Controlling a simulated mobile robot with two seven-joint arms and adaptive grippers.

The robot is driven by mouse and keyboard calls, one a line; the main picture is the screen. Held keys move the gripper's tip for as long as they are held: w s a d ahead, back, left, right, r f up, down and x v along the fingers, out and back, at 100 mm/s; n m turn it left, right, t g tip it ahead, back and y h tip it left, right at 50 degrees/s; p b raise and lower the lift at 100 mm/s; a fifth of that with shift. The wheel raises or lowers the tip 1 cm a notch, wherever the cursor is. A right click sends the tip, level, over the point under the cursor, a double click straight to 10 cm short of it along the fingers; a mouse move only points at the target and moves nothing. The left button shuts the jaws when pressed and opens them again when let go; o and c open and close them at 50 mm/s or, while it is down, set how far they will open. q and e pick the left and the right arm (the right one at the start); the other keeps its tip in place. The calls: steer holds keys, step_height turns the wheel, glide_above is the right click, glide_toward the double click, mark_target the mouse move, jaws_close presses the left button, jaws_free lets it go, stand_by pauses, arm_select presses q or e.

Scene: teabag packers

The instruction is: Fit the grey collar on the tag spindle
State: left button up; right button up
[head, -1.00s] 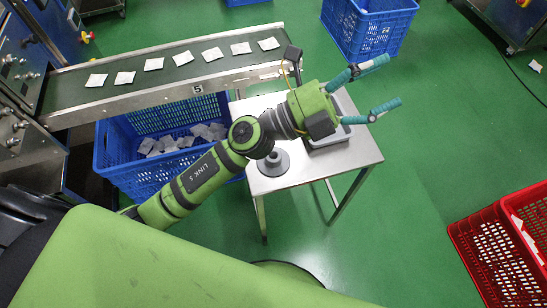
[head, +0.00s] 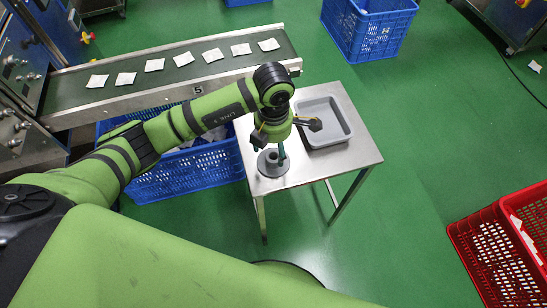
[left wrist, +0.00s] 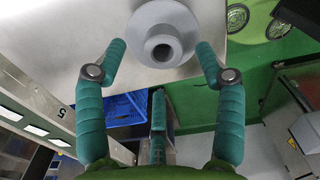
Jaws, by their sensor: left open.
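A grey flanged round piece with a hollow hub, which looks like the grey collar (head: 273,168), sits on the steel table, left of a grey tray. In the left wrist view the collar (left wrist: 163,47) shows from above, its round opening facing the camera. My left gripper (head: 271,151) points down over it, with teal fingers. In the left wrist view the fingers (left wrist: 161,48) are spread on either side of the hub; I cannot tell whether they touch it. The gripper is open and empty. I cannot make out the tag spindle. My right gripper is not in view.
The grey tray (head: 345,139) looks empty on the steel table (head: 352,163). A conveyor (head: 130,93) with several teabag packets runs behind my arm. A blue crate (head: 180,178) stands below it. A blue crate (head: 368,35) and a red crate (head: 490,250) stand on the floor.

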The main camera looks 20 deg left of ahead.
mark_target(274, 155)
arm_select(q)
step_height(274, 155, down, 4)
steer(key=shift+d+f+p, duration=0.15)
steer(key=shift+f+p, duration=0.1)
steer(key=shift+p, duration=0.05)
steer(key=shift+c, duration=0.4)
steer(key=shift+s, duration=0.1)
steer(key=c, duration=1.2)
steer(key=shift+r, duration=0.15)
steer(key=shift+r, duration=0.25)
steer(key=r, duration=0.2)
steer(key=s+r, duration=0.1)
steer(key=shift+d+r+b, duration=0.1)
steer(key=shift+r+b, duration=0.3)
steer(key=s+d+r, duration=0.2)
steer(key=s+r, duration=0.4)
steer(key=s, duration=0.4)
steer(key=shift+s+r, duration=0.2)
steer(key=shift+r, duration=0.05)
